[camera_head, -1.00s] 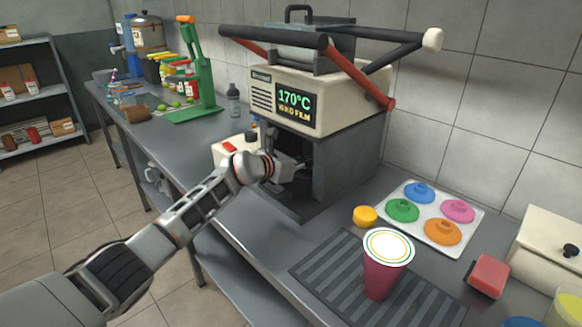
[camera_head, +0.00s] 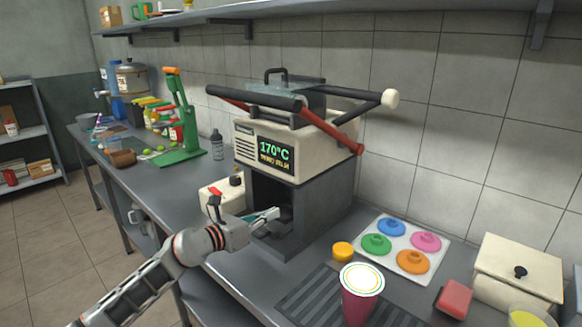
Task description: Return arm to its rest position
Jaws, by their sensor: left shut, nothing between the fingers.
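My left gripper (camera_head: 266,215) is shut and empty. Its fingertips are at the open front of the sealing machine (camera_head: 290,140), a cream and dark grey box whose display reads 170°C. My left arm comes in from the bottom left. A red-purple cup (camera_head: 359,305) with a white, ringed top stands upright on the dark ribbed mat (camera_head: 308,296), to the right of the gripper and apart from it. My right gripper is not in view.
A tray (camera_head: 390,262) of coloured lids and a yellow round piece (camera_head: 343,252) lie right of the machine. A red block (camera_head: 454,299) and a cream box (camera_head: 518,266) stand further right. A green press (camera_head: 181,125) and a grey bottle (camera_head: 217,145) stand on the left counter.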

